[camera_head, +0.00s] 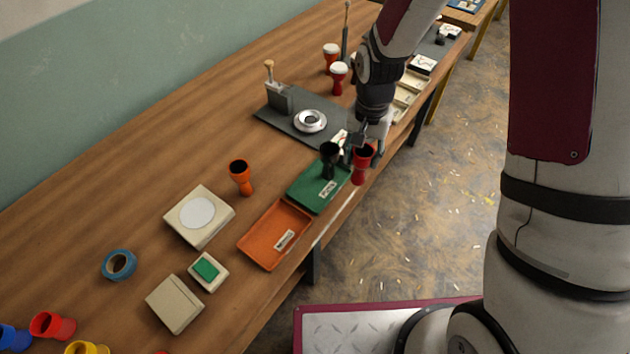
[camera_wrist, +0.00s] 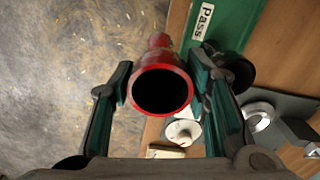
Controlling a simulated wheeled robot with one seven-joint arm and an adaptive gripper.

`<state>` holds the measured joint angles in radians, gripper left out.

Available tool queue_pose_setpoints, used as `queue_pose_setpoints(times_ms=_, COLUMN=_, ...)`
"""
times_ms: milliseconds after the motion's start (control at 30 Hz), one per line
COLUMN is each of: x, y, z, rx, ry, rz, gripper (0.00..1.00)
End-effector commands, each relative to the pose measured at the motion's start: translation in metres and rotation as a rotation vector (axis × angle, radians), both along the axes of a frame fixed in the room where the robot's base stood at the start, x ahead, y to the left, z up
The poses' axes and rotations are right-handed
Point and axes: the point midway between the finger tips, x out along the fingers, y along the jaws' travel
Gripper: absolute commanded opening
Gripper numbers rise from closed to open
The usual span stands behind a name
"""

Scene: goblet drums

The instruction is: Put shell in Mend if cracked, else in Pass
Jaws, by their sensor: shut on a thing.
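A red goblet-shaped shell (camera_head: 361,168) is held between the fingers of my gripper (camera_head: 367,143). In the wrist view the shell (camera_wrist: 160,54) points its dark open mouth at the camera, with the fingers on either side. No crack shows on the visible part; its inside is dark and its far sides are hidden. The green tray (camera_head: 303,197), labelled Pass in the wrist view (camera_wrist: 238,18), lies just left of the held shell. A black shell (camera_head: 329,163) stands in its far end. The orange tray (camera_head: 262,251) is nearer; its label is too small to read.
A box with a white disc (camera_head: 197,214), a green-topped box (camera_head: 207,270) and blue tape (camera_head: 119,265) are nearby. A dark mat with a silver ring (camera_head: 310,121) lies beyond. The table's front edge is close to the held shell.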

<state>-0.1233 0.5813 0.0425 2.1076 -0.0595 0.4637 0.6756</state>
Motion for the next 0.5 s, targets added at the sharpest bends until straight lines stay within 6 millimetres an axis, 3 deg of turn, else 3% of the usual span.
queue_pose_setpoints(times_ms=33, x=-0.023, y=0.012, z=0.0, rx=-0.004, ry=0.004, rz=-0.085, gripper=0.1)
queue_pose_setpoints(times_ms=200, x=-0.083, y=0.035, z=-0.004, rx=-0.017, ry=-0.004, rz=-0.417, gripper=0.1)
queue_pose_setpoints(times_ms=333, x=-0.119, y=0.042, z=-0.004, rx=-0.026, ry=-0.017, rz=-0.631, gripper=0.1)
queue_pose_setpoints(times_ms=500, x=-0.147, y=0.045, z=-0.004, rx=-0.033, ry=-0.032, rz=-0.809, gripper=0.1)
